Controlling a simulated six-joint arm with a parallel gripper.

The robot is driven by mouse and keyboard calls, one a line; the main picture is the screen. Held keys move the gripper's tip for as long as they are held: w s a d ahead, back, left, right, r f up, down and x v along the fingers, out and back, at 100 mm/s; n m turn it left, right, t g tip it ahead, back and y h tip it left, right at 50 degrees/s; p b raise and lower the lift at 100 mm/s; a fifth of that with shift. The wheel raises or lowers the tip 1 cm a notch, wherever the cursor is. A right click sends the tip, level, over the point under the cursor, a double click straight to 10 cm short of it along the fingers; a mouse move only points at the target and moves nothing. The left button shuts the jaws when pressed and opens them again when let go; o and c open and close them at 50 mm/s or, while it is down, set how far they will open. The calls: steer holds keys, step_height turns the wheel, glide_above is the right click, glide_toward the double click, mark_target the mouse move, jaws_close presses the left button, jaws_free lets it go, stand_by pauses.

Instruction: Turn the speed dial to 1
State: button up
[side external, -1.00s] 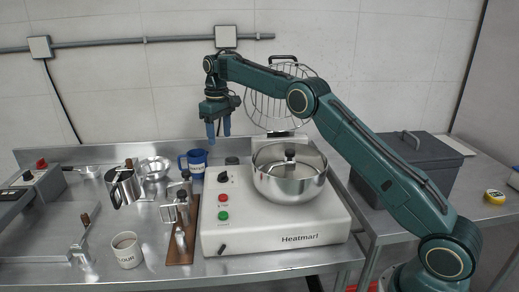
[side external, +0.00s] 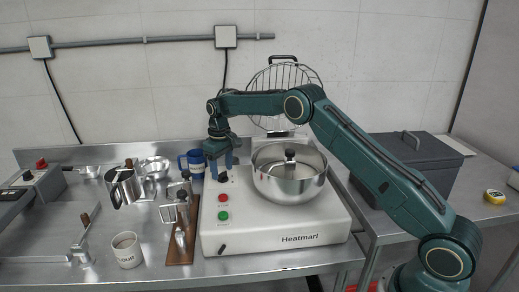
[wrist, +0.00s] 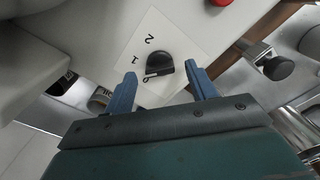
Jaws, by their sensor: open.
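The speed dial is a black knob (wrist: 160,64) on a white plate marked 2, 1 and 0. It is on top of the white Heatmarl machine (side external: 275,250), where the dial also shows as a small dark knob (side external: 222,177) at the left. My gripper (side external: 221,174) points down just above the dial. In the wrist view my gripper (wrist: 161,72) is open, its blue fingers on either side of the dial with gaps, not visibly touching it.
Red (side external: 222,198) and green (side external: 222,216) buttons are on the machine in front. A blue mug (side external: 195,163) stands close behind left. Utensils on a wooden board (side external: 181,250) lie left.

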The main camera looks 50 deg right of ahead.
steer(key=shift+f, duration=0.55)
steer(key=c, duration=1)
steer(key=shift+m, duration=2.1)
steer(key=o, duration=1)
